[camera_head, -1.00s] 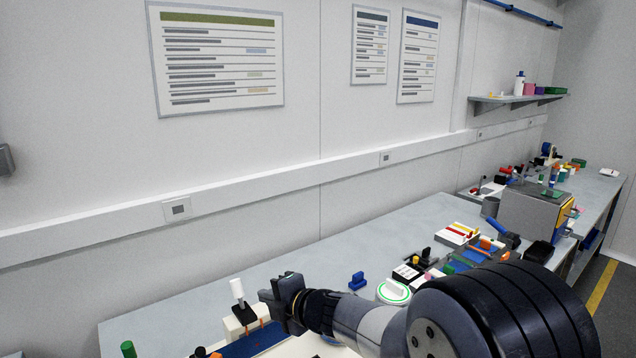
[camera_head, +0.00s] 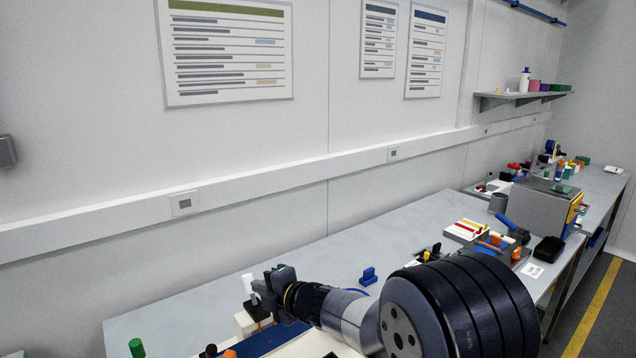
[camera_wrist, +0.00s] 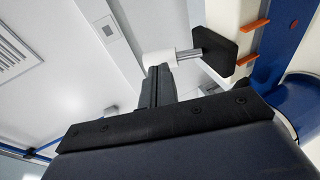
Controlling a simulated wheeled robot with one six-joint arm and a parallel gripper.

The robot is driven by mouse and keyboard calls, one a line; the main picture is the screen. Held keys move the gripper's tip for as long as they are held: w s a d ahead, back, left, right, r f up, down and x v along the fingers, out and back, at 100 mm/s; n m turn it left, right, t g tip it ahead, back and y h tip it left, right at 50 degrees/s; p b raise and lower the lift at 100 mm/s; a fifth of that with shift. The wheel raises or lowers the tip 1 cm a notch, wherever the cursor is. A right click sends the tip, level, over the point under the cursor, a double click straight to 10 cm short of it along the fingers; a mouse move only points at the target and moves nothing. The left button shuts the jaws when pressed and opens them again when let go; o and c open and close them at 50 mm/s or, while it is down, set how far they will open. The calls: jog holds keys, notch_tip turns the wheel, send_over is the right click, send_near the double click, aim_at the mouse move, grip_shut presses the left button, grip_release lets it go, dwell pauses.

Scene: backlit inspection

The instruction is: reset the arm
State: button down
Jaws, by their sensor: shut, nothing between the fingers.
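My gripper (camera_head: 266,291) is at the left end of my arm in the head view, above the front bench. Its fingers are together and hold nothing. In the wrist view the shut fingers (camera_wrist: 158,86) point up the picture. A small white-topped piece with a grey stem and black base (camera_head: 248,284) stands just left of my gripper in the head view. It also shows in the wrist view (camera_wrist: 162,58), close past the fingertips; I cannot tell whether they touch it. My dark arm links hide part of the bench.
The grey bench (camera_head: 180,318) runs along the wall. A blue panel (camera_head: 272,340) lies below my gripper, and a green cylinder (camera_head: 136,347) is at the left. A blue piece (camera_head: 368,276) and a parts tray (camera_head: 470,231) are farther right. The air above the bench is clear.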

jog(key=shift+s+d+f+t+b, duration=0.2)
jog(key=shift+f+t+b, duration=0.1)
jog(key=shift+b, duration=0.95)
jog(key=v, duration=0.8)
jog(key=shift+r, duration=0.15)
